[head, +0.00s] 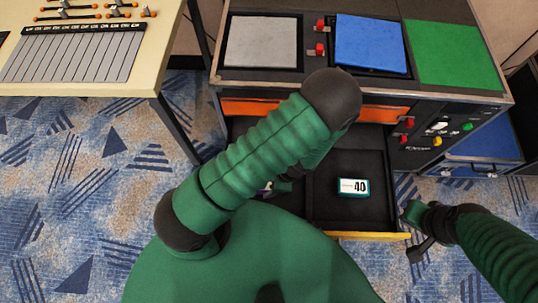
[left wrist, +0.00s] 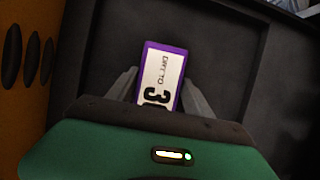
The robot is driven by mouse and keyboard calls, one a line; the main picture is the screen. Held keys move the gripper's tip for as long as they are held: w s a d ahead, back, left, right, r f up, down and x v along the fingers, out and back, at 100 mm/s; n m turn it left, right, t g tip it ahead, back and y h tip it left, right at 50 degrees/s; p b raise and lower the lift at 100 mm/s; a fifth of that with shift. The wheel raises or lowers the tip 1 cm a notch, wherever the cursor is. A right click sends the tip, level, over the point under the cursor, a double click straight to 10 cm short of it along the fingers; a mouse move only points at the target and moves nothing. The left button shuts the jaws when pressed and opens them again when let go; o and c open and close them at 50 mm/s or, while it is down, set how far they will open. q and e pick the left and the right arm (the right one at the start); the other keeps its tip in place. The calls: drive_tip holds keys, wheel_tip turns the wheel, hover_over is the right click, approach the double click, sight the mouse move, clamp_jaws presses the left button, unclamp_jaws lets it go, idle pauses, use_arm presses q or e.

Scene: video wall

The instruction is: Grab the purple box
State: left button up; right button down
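The purple box (left wrist: 164,77) shows in the left wrist view, with a white label bearing black print and a large number. It lies in a dark drawer compartment (left wrist: 225,65), and its near end is hidden by my gripper's body. My left gripper (left wrist: 160,85) is open, with one grey finger on each side of the box; I cannot tell whether they touch it. In the head view my left arm hides the purple box and most of that gripper. My right gripper (head: 411,228) is at the right, outside the drawer; its finger opening is unclear.
A teal box (head: 353,187) marked 40 lies in the open drawer, which has a yellow front edge (head: 370,236). Above it is a cabinet top with grey, blue (head: 370,44) and green panels. A table (head: 85,87) stands at the left.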

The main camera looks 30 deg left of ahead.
use_arm(q)
drive_tip(key=shift+d, duration=0.1)
drive_tip(key=c, duration=1.1)
